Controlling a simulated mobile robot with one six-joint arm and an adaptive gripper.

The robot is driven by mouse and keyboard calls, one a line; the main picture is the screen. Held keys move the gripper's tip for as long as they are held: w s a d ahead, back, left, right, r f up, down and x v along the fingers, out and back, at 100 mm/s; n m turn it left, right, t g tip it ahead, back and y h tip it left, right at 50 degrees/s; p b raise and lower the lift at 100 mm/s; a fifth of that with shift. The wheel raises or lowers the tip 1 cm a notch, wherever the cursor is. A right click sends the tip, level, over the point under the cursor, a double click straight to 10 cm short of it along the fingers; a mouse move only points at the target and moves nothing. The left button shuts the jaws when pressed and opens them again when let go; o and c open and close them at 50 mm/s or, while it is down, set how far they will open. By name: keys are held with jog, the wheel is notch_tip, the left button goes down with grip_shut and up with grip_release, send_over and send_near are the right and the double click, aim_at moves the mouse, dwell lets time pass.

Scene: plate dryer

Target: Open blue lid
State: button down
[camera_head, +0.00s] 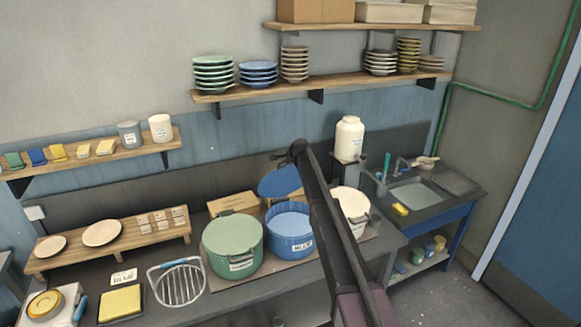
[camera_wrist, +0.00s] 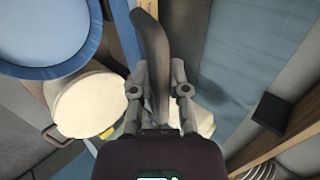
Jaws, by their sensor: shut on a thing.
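The blue pot (camera_head: 289,220) stands on the counter between the green and white pots, its top uncovered. The blue lid (camera_head: 279,181) is tilted up steeply behind it, partly hidden by the pot and my arm. My gripper (camera_head: 284,155) is at the lid's upper edge. In the wrist view, my gripper (camera_wrist: 158,95) is shut on a dark curved piece, seemingly the lid's handle (camera_wrist: 151,45). The blue pot (camera_wrist: 40,35) is at upper left there, open side showing. How the lid meets the pot is hidden.
The green pot (camera_head: 232,245) with its lid on stands left, the white pot (camera_head: 352,203) right. A white jar (camera_head: 349,138) stands behind, near the sink (camera_head: 415,195). A plate shelf (camera_head: 325,84) runs above. A wire rack (camera_head: 180,284) and yellow sponge (camera_head: 120,302) are front left.

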jog(key=shift+w+a+r+p, duration=0.15)
jog(key=shift+w+r, duration=0.05)
jog(key=shift+w, duration=0.3)
jog(key=shift+w+a+r+p, duration=0.1)
jog(key=shift+w+a+r, duration=0.1)
jog(key=shift+w, duration=0.25)
jog(key=shift+w+a+r+p, duration=0.15)
jog(key=shift+w+r, duration=0.05)
jog(key=shift+w, duration=0.3)
jog(key=c, duration=0.6)
grip_release()
jog(key=shift+s, duration=0.1)
jog(key=shift+c, duration=0.2)
